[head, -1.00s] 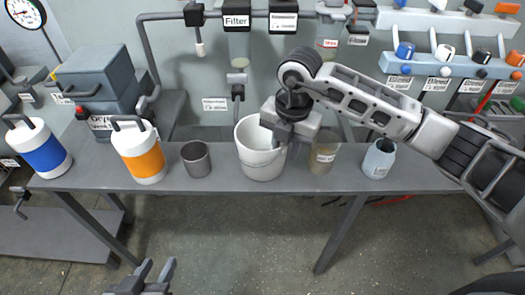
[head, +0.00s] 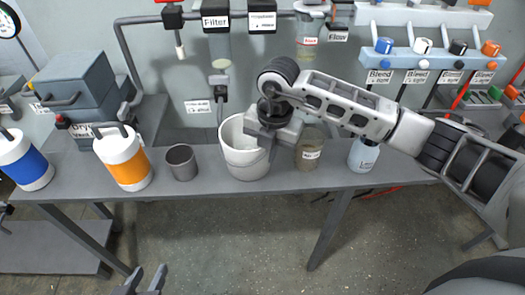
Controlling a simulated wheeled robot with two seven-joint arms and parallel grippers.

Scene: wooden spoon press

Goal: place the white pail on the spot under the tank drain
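The white pail (head: 238,155) stands upright on the grey bench, open at the top. My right gripper (head: 271,150) points down at the pail's right rim. Its fingers are mostly hidden by its own body, so I cannot tell if they grip the rim. A tap with a hose (head: 219,95) hangs on the wall behind the pail, a little left of its middle. The small label beside it (head: 197,106) is too small to read, and no marked spot shows on the bench. My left gripper (head: 146,282) is at the bottom edge, empty, fingers apart.
Left of the pail stand a grey metal cup (head: 182,163), an orange-banded canister (head: 124,160) and a blue-banded canister (head: 24,162). Right of it stand a brownish beaker (head: 309,152) and a pale jar (head: 363,154). The bench (head: 215,184) is bare along its front.

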